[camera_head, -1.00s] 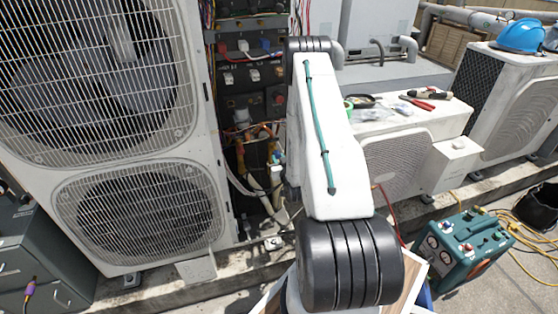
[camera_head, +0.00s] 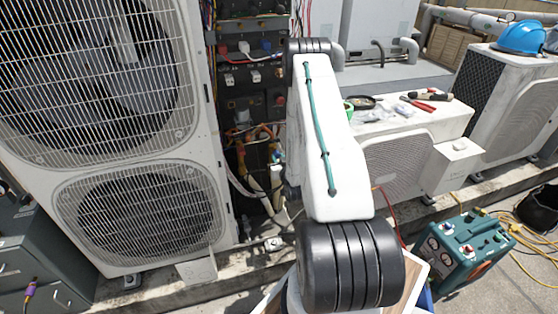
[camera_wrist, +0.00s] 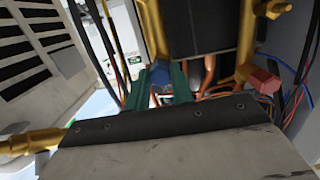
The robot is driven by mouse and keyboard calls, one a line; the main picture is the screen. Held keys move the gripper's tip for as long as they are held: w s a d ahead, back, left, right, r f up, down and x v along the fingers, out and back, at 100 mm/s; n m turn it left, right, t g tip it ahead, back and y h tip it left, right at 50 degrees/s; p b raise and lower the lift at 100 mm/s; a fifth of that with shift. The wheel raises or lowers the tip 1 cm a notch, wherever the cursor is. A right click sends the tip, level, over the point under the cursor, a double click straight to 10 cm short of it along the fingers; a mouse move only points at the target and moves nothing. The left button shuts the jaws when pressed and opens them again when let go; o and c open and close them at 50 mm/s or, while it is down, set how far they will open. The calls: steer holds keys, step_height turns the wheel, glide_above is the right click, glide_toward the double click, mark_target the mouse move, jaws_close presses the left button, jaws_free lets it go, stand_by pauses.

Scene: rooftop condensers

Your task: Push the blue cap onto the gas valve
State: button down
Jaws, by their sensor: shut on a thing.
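In the wrist view, the green fingers of my gripper (camera_wrist: 159,88) are closed around the blue cap (camera_wrist: 158,76), and part of the cap shows between them. A brass valve body (camera_wrist: 152,28) comes down from above, right by the cap. I cannot tell whether the cap is touching it or seated on it. A second brass valve (camera_wrist: 247,45) stands to the right, with a red cap (camera_wrist: 265,84) beside its lower end. In the head view my arm covers most of the work spot, and the gripper cannot be made out.
A large condenser (camera_head: 215,200) stands left of the open service bay (camera_head: 252,130), which is crowded with wires and pipes. Orange and blue wires run close to the fingers in the wrist view. A teal machine (camera_head: 465,250) stands on the floor at right.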

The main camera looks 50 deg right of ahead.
steer(key=shift+w+d, duration=0.1)
steer(key=shift+w, duration=0.05)
steer(key=c, duration=1.1)
jaws_free()
steer(key=shift+c, duration=0.2)
